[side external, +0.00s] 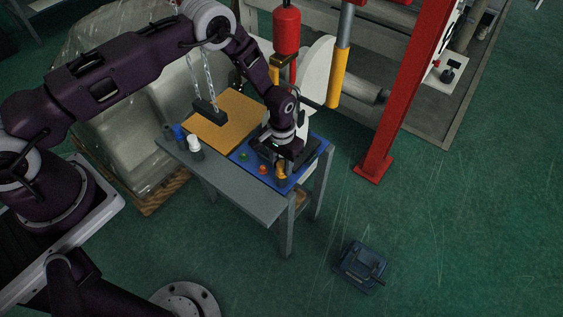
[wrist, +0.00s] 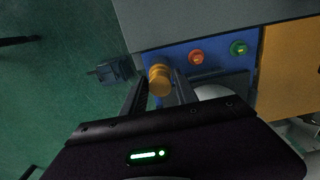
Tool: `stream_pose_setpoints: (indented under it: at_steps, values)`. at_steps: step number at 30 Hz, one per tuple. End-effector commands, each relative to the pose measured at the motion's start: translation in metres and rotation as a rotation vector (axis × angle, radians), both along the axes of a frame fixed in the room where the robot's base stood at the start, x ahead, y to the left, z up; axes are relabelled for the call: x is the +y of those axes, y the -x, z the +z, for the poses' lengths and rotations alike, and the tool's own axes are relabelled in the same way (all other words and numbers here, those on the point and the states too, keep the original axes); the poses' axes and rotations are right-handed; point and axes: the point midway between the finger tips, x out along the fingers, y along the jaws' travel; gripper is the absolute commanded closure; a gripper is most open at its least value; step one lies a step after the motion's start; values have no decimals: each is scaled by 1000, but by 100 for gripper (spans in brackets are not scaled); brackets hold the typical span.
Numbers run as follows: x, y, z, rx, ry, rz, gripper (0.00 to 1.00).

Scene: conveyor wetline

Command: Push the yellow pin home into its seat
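The yellow pin (wrist: 160,78) stands at the corner of a blue panel (wrist: 181,62), between my gripper's two dark fingers in the wrist view. My gripper (wrist: 161,82) has its fingers apart, one on each side of the pin. I cannot tell whether they touch it. In the side external view my gripper (side external: 282,163) is low over the near right part of the blue panel, with the yellow pin (side external: 281,174) just below it. The pin's lower end and its seat are hidden, so its depth cannot be seen.
A red button (wrist: 196,57) and a green button (wrist: 238,48) sit on the panel beside the pin. A grey bench (side external: 228,180) carries several small containers and an orange board (side external: 222,122). A red post (side external: 400,110) stands right. A blue box (side external: 361,266) lies on the floor.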

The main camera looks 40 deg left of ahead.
Motion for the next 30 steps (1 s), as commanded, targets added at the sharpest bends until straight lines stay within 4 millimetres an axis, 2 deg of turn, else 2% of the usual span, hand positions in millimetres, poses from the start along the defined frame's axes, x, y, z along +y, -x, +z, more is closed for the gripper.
stream_pose_setpoints:
  at_steps: [1, 2, 11, 21, 24, 30]
  values:
    - [0, 0, 0, 0, 0, 0, 53]
    - [0, 0, 0, 0, 0, 0, 47]
    - [0, 0, 2, 0, 0, 0, 47]
    - [0, -1, 62, -2, 0, 0, 47]
    - [0, 0, 70, 0, 0, 0, 47]
    - [0, 0, 71, 1, 0, 0, 47]
